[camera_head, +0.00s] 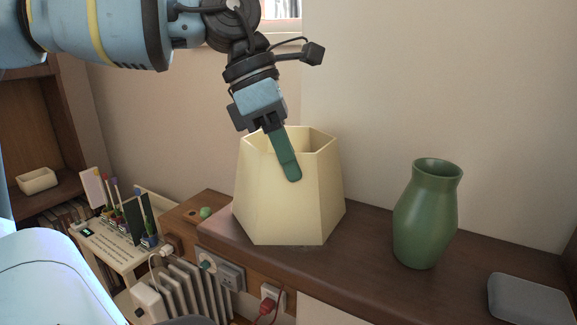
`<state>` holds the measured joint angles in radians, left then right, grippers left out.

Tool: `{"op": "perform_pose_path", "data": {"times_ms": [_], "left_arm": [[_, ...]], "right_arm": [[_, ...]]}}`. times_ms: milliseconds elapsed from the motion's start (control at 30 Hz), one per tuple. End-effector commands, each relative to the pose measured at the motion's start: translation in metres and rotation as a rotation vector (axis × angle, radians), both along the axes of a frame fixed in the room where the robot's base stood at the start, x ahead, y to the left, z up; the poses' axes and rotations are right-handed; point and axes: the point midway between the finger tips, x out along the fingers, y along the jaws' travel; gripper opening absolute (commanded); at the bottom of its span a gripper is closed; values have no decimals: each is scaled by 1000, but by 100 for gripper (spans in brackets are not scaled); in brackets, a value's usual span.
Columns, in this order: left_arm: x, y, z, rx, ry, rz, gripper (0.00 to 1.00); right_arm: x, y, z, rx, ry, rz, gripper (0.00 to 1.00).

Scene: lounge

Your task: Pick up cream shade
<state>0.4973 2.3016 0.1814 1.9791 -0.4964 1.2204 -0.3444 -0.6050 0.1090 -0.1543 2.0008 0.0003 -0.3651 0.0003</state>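The cream shade (290,215) is a faceted, open-topped lampshade, wider at the bottom. It stands upright near the left end of a dark wooden cabinet top (365,262). My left gripper (290,175) comes down from above at the shade's top rim. One green finger shows, overlapping the front wall just below the rim. The other finger is hidden, so I cannot tell whether the wall lies between the fingers or whether they touch it. My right gripper is not in view.
A green vase (427,215) stands right of the shade, with a grey flat box (530,300) at the far right. A small green object (205,212) lies left of the shade. Sockets with plugs (268,298), a white radiator (197,290) and a desk organiser (120,240) are lower left.

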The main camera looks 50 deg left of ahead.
Motion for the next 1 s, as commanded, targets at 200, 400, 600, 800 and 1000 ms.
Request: {"op": "perform_pose_path", "data": {"times_ms": [200, 400, 600, 800, 1000], "left_arm": [[1, 0, 25, -1, -3, 2, 0], [-23, 12, 34, -4, -5, -1, 0], [-55, 29, 37, -3, -6, -1, 0], [-85, 45, 40, -3, -6, 0, 0], [-110, 59, 42, -2, -4, -1, 0]], "right_arm": [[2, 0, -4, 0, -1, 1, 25], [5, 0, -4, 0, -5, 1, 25], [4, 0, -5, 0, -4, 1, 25], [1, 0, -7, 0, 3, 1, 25], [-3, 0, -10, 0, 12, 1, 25]]}}
